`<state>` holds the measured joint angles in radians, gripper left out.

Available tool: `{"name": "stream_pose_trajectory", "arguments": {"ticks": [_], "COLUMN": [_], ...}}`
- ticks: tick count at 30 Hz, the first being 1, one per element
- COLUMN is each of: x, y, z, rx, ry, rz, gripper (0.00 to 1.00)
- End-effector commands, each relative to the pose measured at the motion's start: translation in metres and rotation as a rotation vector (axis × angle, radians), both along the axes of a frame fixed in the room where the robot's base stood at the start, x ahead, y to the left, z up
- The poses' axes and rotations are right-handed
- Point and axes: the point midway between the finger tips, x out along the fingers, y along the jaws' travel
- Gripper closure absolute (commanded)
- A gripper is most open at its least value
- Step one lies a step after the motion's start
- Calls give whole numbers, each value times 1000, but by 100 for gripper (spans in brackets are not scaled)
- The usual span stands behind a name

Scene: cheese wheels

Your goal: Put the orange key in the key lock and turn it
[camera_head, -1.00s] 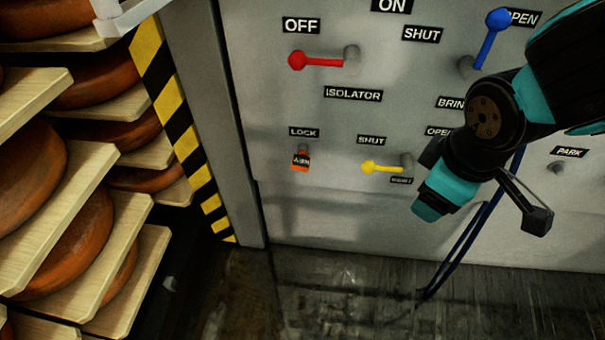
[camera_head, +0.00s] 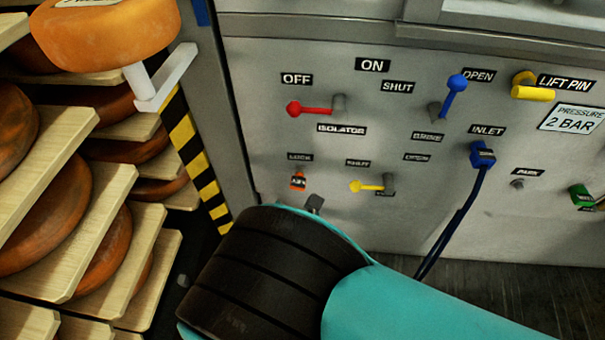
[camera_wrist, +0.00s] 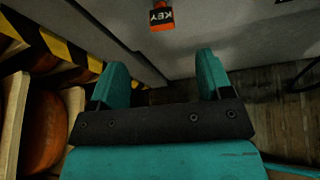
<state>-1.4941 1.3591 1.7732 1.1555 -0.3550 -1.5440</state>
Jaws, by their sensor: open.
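The orange key (camera_head: 298,181) with a dark tag sits at the lock on the grey panel, under the LOCK label (camera_head: 300,157). Its KEY tag also shows at the top of the wrist view (camera_wrist: 162,18). I cannot tell how deep it sits in the lock, and the keyhole is not clearly visible. My gripper (camera_wrist: 162,72) is open and empty. The key lies beyond the gap between its two teal fingers, apart from both. In the head view my arm covers most of the gripper; only a dark tip shows below and right of the key.
A yellow lever (camera_head: 367,186) is just right of the key, with a red lever (camera_head: 308,109) above. A blue plug with hose (camera_head: 482,155) is farther right. A striped post (camera_head: 190,150) and cheese shelves (camera_head: 75,240) stand left.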

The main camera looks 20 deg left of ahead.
Motion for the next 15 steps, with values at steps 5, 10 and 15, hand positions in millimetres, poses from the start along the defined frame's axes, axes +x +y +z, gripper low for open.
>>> {"name": "stream_pose_trajectory", "arguments": {"ticks": [5, 10, 15], "x": [35, 67, 96], "y": [10, 20, 29], "z": [-16, -30, -42], "rx": [2, 5, 4], "ry": [1, 2, 2], "rz": [-8, -9, -7], "gripper": [28, 28, 28]}}
